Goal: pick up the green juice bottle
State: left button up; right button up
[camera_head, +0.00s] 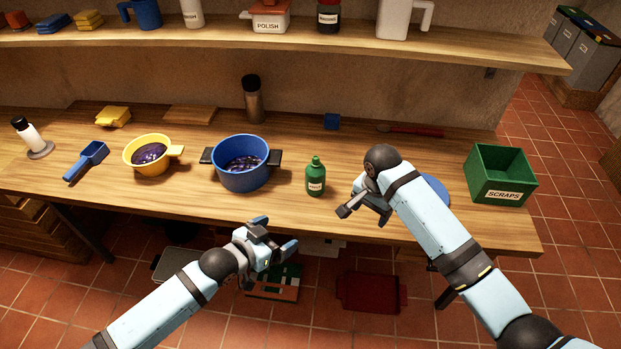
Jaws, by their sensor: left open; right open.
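A small green bottle (315,178) with a green cap and a white label stands upright on the wooden table, near its front edge. My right gripper (364,212) is open and empty. It appears just right of the bottle in the picture, apart from it, with its fingers pointing left and down. My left gripper (279,246) is open and empty. It shows below and left of the bottle, in front of the table's front edge. Nothing hides the bottle.
A blue pot (241,178) with dark handles stands left of the bottle. A yellow pot (148,154) and a blue scoop (88,160) are further left. A blue disc (436,188) lies partly behind my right arm. A green scraps box (500,176) stands at the right end. A shelf (340,50) runs above.

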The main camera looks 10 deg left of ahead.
dwell(0.5)
pick_arm(q)
send_near(308, 176)
jog(key=x, duration=0.7)
jog(key=shift+x, duration=3.05)
jog(key=shift+s+d+r, duration=0.1)
jog(key=shift+d+r, duration=0.05)
jog(key=shift+r, duration=0.05)
jog(key=c, duration=1.2)
jog(key=shift+r, duration=0.15)
